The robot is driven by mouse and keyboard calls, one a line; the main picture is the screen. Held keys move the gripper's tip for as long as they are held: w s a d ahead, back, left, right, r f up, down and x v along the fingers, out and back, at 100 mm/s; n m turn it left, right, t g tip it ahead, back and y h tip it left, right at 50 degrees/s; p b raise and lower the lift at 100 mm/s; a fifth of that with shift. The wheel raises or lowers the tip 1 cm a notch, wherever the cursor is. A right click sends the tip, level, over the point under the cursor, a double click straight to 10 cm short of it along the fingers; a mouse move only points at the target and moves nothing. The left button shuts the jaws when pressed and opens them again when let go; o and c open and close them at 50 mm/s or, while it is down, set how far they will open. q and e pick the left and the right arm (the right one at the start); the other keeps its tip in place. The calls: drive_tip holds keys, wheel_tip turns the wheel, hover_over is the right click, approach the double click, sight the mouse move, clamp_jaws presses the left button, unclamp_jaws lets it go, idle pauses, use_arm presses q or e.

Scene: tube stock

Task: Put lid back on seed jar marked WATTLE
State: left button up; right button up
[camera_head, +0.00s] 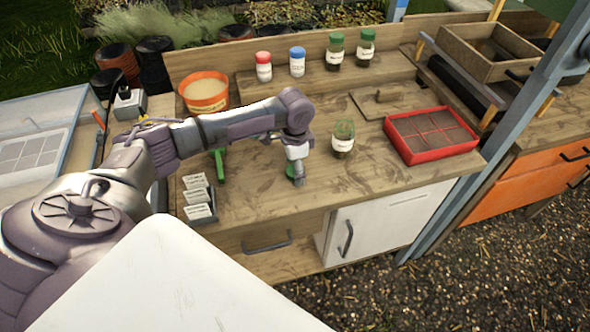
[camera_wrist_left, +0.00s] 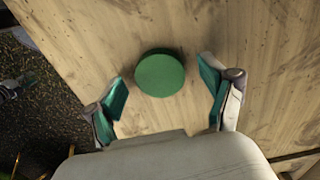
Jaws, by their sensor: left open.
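A round green lid (camera_head: 290,170) lies flat on the wooden bench, partly hidden by my left gripper (camera_head: 298,178) in the head view. In the left wrist view the lid (camera_wrist_left: 160,73) lies ahead of the open, empty fingers of my left gripper (camera_wrist_left: 164,96), in line with the gap between them and touching neither. A greenish glass jar (camera_head: 343,140) with a white label stands upright on the bench to the right of the gripper, and no lid shows on it. Its label is too small to read.
Jars with a red lid (camera_head: 263,67), a blue lid (camera_head: 297,62) and green lids (camera_head: 335,51) stand on the back ledge. A red tray (camera_head: 402,154) of soil is right of the open jar. An orange pot (camera_head: 205,105) and label cards (camera_head: 197,190) are left.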

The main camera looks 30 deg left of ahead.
use_arm(q)
drive_tip(key=c, duration=0.8)
wheel_tip(320, 180, up, 10)
drive_tip(key=shift+r+b, duration=0.1)
drive_tip(key=shift+b, duration=0.6)
